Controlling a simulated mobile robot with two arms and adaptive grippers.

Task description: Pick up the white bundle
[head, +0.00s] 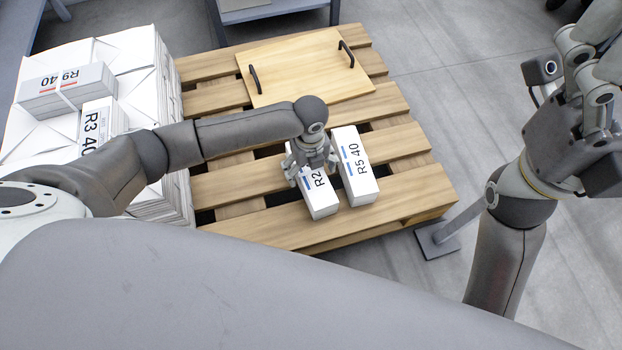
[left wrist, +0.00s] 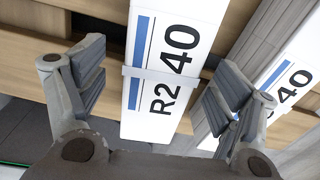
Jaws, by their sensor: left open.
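A white bundle marked R2 (head: 322,205) lies on the wooden pallet (head: 215,99), with a blue stripe and a grey band; it fills the middle of the left wrist view (left wrist: 165,60). My left gripper (head: 313,176) is over its top. In the left wrist view the open fingers (left wrist: 157,88) stand on either side of it, with gaps visible. A second white bundle marked R5 40 (head: 356,178) lies parallel just to the right, close to the right finger (left wrist: 292,62). My right gripper (head: 595,75) is raised at the right edge, partly cut off; its fingertips are not clear.
A wooden board (head: 305,68) with two black handles lies on the pallet's far part. A tall white stack (head: 150,65) at left carries bundles marked R9 40 (head: 66,88) and R3 40 (head: 101,125). A grey post foot (head: 437,241) stands by the pallet's right corner.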

